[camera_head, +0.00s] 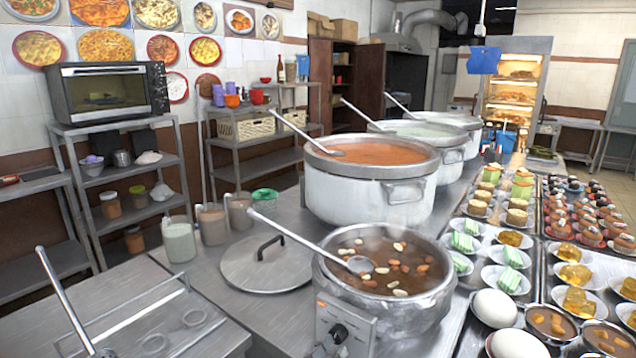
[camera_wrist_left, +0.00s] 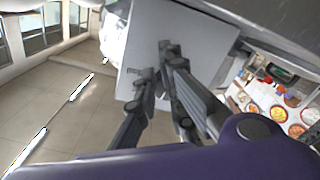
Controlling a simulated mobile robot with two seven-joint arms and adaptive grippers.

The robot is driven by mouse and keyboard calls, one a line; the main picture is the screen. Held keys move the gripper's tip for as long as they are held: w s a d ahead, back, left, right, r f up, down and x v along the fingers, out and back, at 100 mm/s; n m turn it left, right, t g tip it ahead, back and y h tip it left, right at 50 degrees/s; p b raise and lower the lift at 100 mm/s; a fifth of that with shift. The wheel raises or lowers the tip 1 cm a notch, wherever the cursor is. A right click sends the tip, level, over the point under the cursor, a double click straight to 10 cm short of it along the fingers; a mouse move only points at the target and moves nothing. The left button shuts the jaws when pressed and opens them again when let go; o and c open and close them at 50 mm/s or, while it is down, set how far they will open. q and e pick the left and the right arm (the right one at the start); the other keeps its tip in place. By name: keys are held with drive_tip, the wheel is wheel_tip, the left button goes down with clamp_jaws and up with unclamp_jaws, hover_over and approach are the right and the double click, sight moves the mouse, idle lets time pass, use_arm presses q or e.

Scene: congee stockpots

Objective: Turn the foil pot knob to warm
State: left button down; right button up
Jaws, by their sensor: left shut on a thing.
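The silver foil pot (camera_head: 385,290) stands nearest in the head view, full of brown congee with nuts, a ladle (camera_head: 310,243) resting in it. A grey control box (camera_head: 352,319) with a small orange mark is on its front. The box's face (camera_wrist_left: 190,25) also shows in the left wrist view. My left gripper (camera_wrist_left: 158,72) is at this face, its dark fingers closed on the knob, which they mostly hide. The knob's setting cannot be read. In the head view, dark parts at the box's lower edge are cut off by the frame. My right gripper is not in view.
A flat lid (camera_head: 268,264) lies left of the foil pot. Larger white pots, one with orange soup (camera_head: 365,152), stand behind it. Plates of green-and-white cakes (camera_head: 508,280) and white eggs (camera_head: 494,308) crowd the right side. Open floor (camera_wrist_left: 60,110) shows in the wrist view.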

use_arm(q)
drive_tip(key=shift+s+d+r+h, duration=0.3)
drive_tip(key=shift+d+r, duration=0.05)
drive_tip(key=shift+d, duration=0.35)
drive_tip(key=v, duration=0.3)
drive_tip(key=p+v, duration=0.1)
drive_tip(key=v, duration=0.1)
drive_tip(key=shift+s+a+f, duration=0.15)
drive_tip(key=shift+a+f, duration=0.1)
drive_tip(key=shift+f, duration=0.05)
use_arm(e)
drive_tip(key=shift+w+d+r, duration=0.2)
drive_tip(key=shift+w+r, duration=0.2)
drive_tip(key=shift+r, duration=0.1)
